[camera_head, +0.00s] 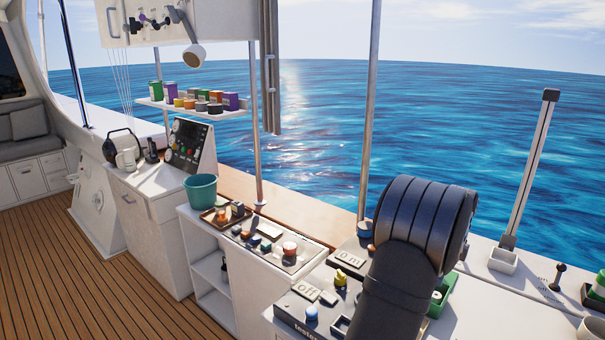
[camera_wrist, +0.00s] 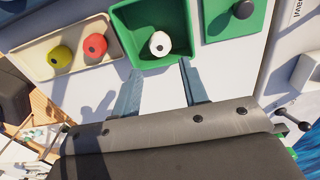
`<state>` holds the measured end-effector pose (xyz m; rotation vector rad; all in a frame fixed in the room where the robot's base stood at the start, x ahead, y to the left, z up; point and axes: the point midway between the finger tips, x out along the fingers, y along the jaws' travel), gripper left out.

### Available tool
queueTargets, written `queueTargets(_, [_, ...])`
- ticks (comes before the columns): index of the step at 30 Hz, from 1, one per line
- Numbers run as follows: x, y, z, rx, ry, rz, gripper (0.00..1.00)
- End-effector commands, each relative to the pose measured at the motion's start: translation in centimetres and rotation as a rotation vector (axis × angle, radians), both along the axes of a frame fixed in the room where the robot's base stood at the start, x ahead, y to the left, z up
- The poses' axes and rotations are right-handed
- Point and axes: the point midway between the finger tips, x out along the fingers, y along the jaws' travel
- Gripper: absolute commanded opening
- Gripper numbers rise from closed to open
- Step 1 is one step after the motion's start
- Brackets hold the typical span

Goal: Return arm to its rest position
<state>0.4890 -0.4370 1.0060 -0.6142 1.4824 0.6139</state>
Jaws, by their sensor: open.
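My gripper (camera_wrist: 158,80) is open in the wrist view, with its two fingers apart and nothing between them. The fingers point towards the near edge of a green tray (camera_wrist: 122,38). A white round piece with a dark centre (camera_wrist: 160,43) lies in that tray, beyond the fingertips. In the head view, my dark arm stands large in the right foreground over the white counter, and its gripper end is hidden. Part of a green tray (camera_head: 446,296) shows just right of my arm.
A beige tray (camera_wrist: 37,50) holds a yellow piece (camera_wrist: 60,56) and a red piece (camera_wrist: 91,44). A green plate with a black knob (camera_wrist: 243,9) lies to the right. In the head view, a tall lever (camera_head: 530,165) rises right of my arm; a control panel (camera_head: 290,252) lies left.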

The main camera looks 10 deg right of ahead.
Motion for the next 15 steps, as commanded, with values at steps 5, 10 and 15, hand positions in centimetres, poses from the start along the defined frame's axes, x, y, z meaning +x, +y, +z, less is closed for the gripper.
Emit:
queueTargets(5, [-0.1,0.0,-3.8,0.003,0.003,0.000,0.40])
queueTargets(10, [-0.1,0.0,-7.2,0.002,0.004,0.000,0.40])
queueTargets(15, [0.1,-0.1,-6.5,-0.004,-0.004,0.000,0.40])
